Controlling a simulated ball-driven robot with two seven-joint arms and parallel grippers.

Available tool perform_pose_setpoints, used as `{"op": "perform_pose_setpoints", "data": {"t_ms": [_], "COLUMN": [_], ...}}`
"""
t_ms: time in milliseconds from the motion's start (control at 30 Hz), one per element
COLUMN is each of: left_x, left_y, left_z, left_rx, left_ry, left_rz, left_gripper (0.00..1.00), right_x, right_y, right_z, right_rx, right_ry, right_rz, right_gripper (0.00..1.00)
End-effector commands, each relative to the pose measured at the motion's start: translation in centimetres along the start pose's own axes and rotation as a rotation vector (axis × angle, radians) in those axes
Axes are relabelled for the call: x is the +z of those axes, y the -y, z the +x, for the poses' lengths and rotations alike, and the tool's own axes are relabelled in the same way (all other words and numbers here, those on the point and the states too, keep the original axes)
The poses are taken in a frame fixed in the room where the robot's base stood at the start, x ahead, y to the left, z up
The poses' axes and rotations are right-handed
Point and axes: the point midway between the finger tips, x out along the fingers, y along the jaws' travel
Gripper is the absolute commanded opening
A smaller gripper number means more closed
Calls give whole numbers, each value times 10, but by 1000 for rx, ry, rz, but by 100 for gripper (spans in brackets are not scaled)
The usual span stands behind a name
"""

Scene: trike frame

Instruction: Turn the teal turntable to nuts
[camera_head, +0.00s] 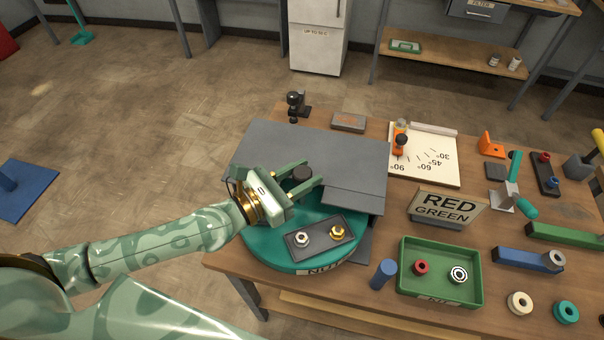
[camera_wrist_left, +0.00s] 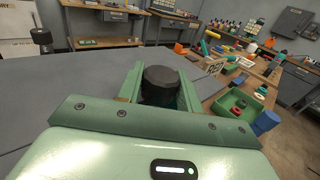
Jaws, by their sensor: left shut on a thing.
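The teal turntable (camera_head: 268,247) stands at the near left of the workbench. A label reading "NUT…" (camera_head: 325,270) is on its near rim, partly cut off from sight. A dark tray (camera_head: 320,234) on its near side carries a silver nut (camera_head: 302,239) and a gold nut (camera_head: 337,232). My left gripper (camera_head: 307,182) is over the turntable, shut on a dark round knob (camera_head: 302,173). The knob also shows between the fingers in the left wrist view (camera_wrist_left: 161,86). Grey panels hide the turntable's far part. My right gripper is not in view.
Grey panels (camera_head: 330,150) stand around the turntable's far side. A green tray (camera_head: 440,292) with a red and a silver ring, a blue cylinder (camera_head: 383,274) and a "RED GREEN" sign (camera_head: 446,207) stand to the right. An angle board (camera_head: 425,155) lies behind.

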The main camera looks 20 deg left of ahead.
Motion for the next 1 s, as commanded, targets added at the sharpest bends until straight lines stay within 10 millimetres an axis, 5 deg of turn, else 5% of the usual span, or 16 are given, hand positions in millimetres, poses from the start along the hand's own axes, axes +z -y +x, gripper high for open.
{"op": "perform_pose_setpoints", "data": {"t_ms": [100, 133, 200, 733, 1000], "left_x": [0, 0, 0, -2, -6], "left_y": [0, 0, 0, 0, 0], "left_z": [0, 0, 0, -6, -64], "left_rx": [0, 0, 0, 1, -3], "left_ry": [-1, -1, -1, -2, -10], "left_rz": [-1, -1, -1, 1, 1], "left_gripper": [0, 38, 57, 57, 57], "right_x": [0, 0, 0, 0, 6], "right_y": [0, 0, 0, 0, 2], "right_z": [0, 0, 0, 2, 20], "right_rx": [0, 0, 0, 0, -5], "right_ry": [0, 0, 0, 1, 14], "right_rz": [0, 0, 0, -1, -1], "right_gripper": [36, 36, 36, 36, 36]}}
